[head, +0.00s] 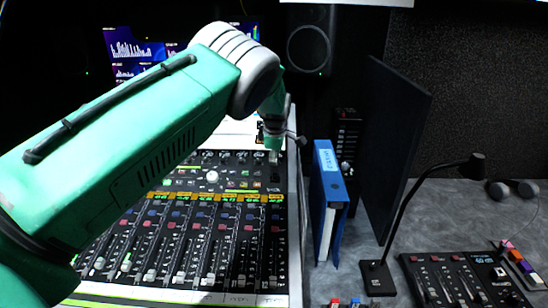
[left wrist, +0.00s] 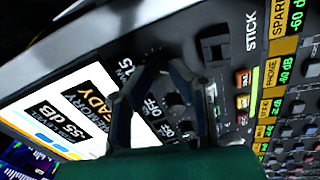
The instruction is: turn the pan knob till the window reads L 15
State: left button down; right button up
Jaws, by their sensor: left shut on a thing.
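My left gripper (head: 273,156) reaches down to the upper right part of the mixing console (head: 296,225). In the left wrist view its two dark fingers (left wrist: 163,72) come together on the console's panel, shut on a small knob, which I take to be the pan knob. The fingers hide most of the knob. A small dark window (left wrist: 126,68) beside the fingers shows slanted, partly cut-off characters that look like "AN" and "15"; the letter before the number is not readable. Other small windows nearby read "OFF". My right gripper is not in view.
A blue binder (head: 329,190) stands right of the console. A desk lamp (head: 405,215) and a smaller control panel (head: 460,280) are further right. A speaker (head: 309,48) stands behind.

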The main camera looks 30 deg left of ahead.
pick_arm(q)
jog(key=shift+s+d+f+n, duration=0.1)
jog(key=shift+d+f+n, duration=0.3)
jog(key=shift+n, duration=0.2)
jog(key=c, duration=1.6)
grip_release()
jog(key=shift+o, duration=0.8)
jog(key=shift+w+f, duration=0.15)
jog(key=shift+w, duration=0.3)
jog(key=shift+a+r, duration=0.2)
jog(key=shift+r, duration=0.1)
jog(key=shift+r, duration=0.3)
jog(key=v, duration=1.1)
jog(key=shift+s, duration=0.25)
